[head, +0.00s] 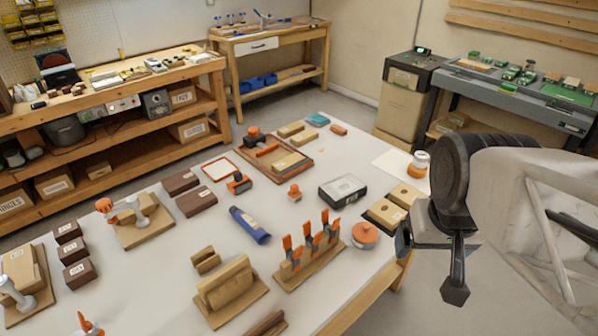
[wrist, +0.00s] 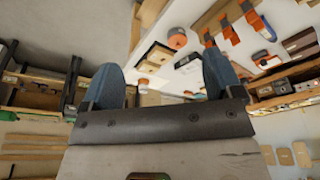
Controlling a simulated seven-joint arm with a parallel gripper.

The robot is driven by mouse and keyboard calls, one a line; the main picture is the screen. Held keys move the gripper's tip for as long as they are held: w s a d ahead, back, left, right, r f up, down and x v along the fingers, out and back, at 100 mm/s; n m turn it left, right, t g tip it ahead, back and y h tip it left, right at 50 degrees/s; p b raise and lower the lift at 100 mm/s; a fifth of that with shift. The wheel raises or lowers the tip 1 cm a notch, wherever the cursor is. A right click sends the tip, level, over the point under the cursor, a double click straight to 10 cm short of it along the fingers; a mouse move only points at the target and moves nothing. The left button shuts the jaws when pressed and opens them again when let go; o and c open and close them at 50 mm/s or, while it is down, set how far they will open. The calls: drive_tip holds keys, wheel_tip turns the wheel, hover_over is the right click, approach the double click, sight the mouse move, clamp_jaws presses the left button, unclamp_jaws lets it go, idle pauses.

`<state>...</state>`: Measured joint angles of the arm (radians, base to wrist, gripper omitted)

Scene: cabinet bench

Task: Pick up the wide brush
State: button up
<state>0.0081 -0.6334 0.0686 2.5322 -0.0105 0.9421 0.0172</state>
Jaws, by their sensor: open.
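I cannot tell for certain which item is the wide brush. A small orange-topped tool with a dark lower part (head: 239,183) lies on the white table beside a red-framed white sheet (head: 220,168), and may be it. Orange-and-grey tools (head: 309,240) stand upright in a wooden holder at the table's middle right. My gripper (head: 430,266) is off the table's right edge, open and empty, apart from every object. In the wrist view its two blue-grey fingers (wrist: 163,80) are spread with nothing held between them.
The white table (head: 180,255) is crowded. It holds a blue tube (head: 249,225), a grey case (head: 343,190), a round orange item (head: 364,235), dark boxes (head: 196,201) and a wooden block stand (head: 228,287). A grey workbench (head: 510,95) stands behind my arm. Open floor lies right of the table.

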drive_tip(key=shift+c, duration=0.2)
drive_tip(key=c, duration=0.6)
drive_tip(key=shift+w, duration=0.1)
